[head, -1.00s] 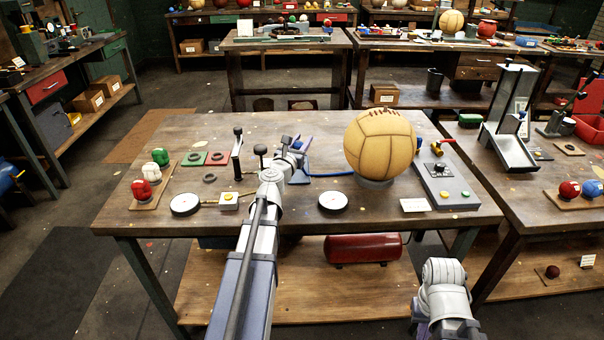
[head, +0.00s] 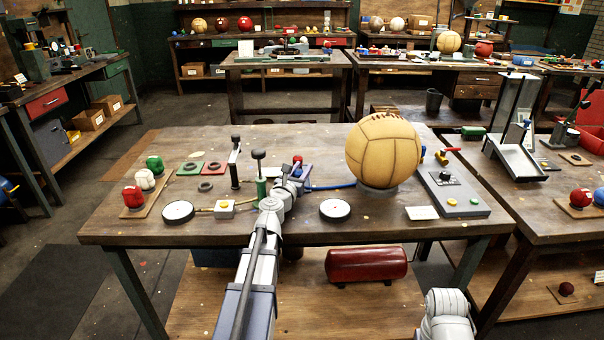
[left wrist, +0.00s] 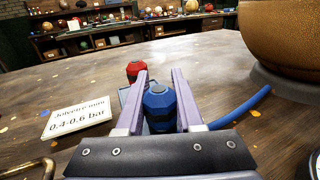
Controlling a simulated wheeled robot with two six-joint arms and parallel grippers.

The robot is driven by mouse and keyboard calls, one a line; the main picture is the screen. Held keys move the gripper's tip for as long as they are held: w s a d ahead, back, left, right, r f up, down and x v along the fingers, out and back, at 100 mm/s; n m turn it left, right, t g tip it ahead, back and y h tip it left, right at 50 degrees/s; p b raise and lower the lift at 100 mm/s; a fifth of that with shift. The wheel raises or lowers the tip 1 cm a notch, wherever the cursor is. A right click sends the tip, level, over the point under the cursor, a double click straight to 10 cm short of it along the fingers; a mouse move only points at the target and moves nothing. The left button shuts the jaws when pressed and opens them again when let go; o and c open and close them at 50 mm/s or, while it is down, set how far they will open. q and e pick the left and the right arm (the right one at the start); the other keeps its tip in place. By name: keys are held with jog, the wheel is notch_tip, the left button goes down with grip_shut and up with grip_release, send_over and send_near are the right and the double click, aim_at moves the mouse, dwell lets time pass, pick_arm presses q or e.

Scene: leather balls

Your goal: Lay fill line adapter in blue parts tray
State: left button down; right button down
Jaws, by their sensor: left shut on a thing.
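In the left wrist view my left gripper (left wrist: 160,85) is shut on a blue hexagonal fitting (left wrist: 159,108), which appears to be the fill line adapter. Its lower end is hidden. A blue hose (left wrist: 240,107) lies to its right; whether they join is hidden. A red-topped fitting (left wrist: 136,70) stands just beyond the fingers. In the head view my left gripper (head: 292,178) is at the middle of the table, over or beside a blue surface (head: 303,172), probably the blue parts tray, mostly covered by the gripper. My right arm shows at lower right, its fingers out of view.
A tan leather ball (head: 383,152) rests on a ring right of the gripper. A grey control box (head: 455,195), a round gauge (head: 335,210), a label card (left wrist: 76,118) and black-knobbed levers (head: 235,165) stand around.

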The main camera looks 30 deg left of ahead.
pick_arm(q)
jog(key=shift+f, duration=0.1)
jog(key=c, duration=0.5)
grip_release()
jog(key=shift+c, duration=0.2)
jog(key=shift+r, duration=0.2)
